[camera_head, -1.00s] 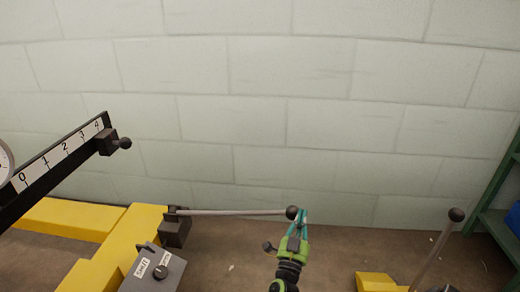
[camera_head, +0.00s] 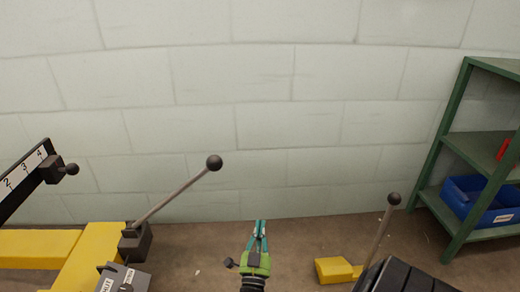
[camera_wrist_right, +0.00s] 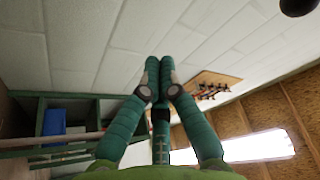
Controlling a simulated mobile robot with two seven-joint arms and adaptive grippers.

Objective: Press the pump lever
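A long grey lever (camera_head: 180,196) with a dark ball knob (camera_head: 214,162) slopes up to the right from a dark pivot block (camera_head: 134,241) on the yellow frame. My right gripper (camera_head: 260,222) is below and right of this knob, apart from it, fingers pointing up. In the wrist view its teal fingers (camera_wrist_right: 160,65) meet at the tips with nothing seen between them. A dark round knob (camera_wrist_right: 298,6) is cut off at that view's upper right corner. A second, shorter lever (camera_head: 379,234) rises from a yellow base at the right. My left gripper is not in view.
A numbered scale bar (camera_head: 24,177) with a dark sliding block (camera_head: 48,169) is at the far left. A dark switch box (camera_head: 123,278) sits below the pivot. A green shelf (camera_head: 453,135) with a blue bin (camera_head: 482,202) stands at the right. A block wall is behind.

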